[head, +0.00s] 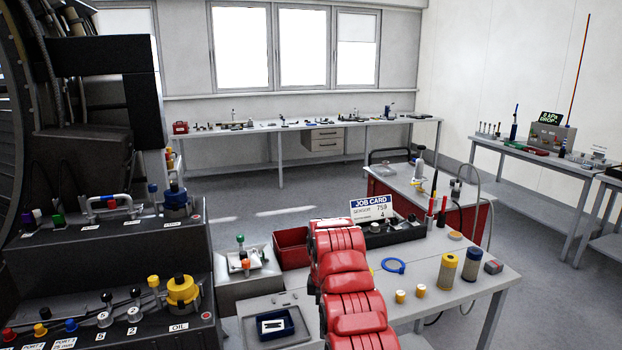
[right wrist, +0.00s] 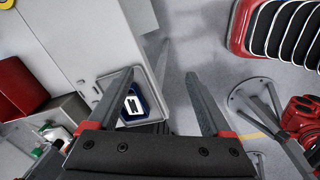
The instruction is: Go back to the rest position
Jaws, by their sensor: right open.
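My right gripper (right wrist: 160,73) is open in the right wrist view, with its two dark fingers apart and nothing between them. It is above the edge of the grey work table (right wrist: 92,45), with floor showing beyond. A dark blue tray (right wrist: 125,118) holding a small white-and-black item shows beside the left finger, partly hidden by it. In the head view a red arm of mine reaches up over the work table (head: 505,282); its gripper cannot be made out there. My left gripper is not in view.
The blue tray (head: 296,333) lies left of the arm. A red bin (head: 290,247) and the job card (head: 371,207) stand behind it. The engine panel (head: 110,250) fills the left.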

